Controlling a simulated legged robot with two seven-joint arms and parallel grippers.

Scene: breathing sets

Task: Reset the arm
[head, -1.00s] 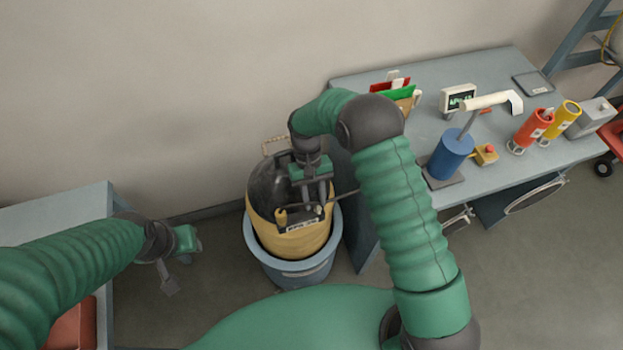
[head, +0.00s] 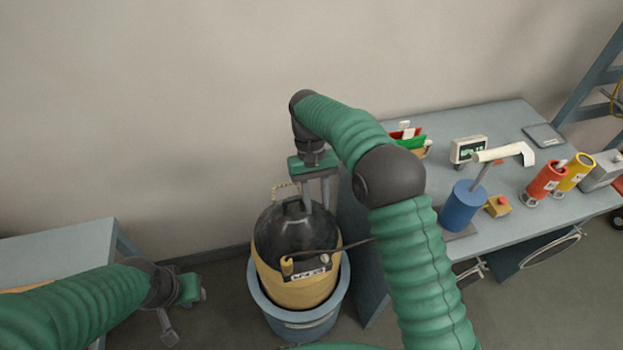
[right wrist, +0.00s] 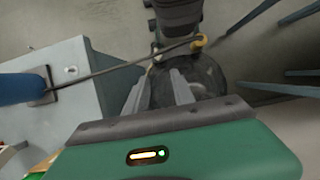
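A breathing set (head: 297,235) with a black top and a yellow lower body stands in a round blue-grey tub (head: 292,323). My right gripper (head: 317,207) points down above and just behind its top. In the right wrist view the two grey fingers (right wrist: 157,92) stand apart with nothing seen between them, and the black top (right wrist: 205,75) shows beyond them. Whether a fingertip touches the set is hard to tell. My left gripper (head: 185,312) hangs low at the left beside a grey table, away from the set; its finger gap is unclear.
A grey bench (head: 420,127) at the right carries a blue cylinder (head: 462,208), a small display (head: 469,149), red (head: 545,180) and yellow (head: 573,172) canisters and a yellow box with a red button (head: 498,206). A thin dark hose (head: 352,244) runs from the set towards the bench.

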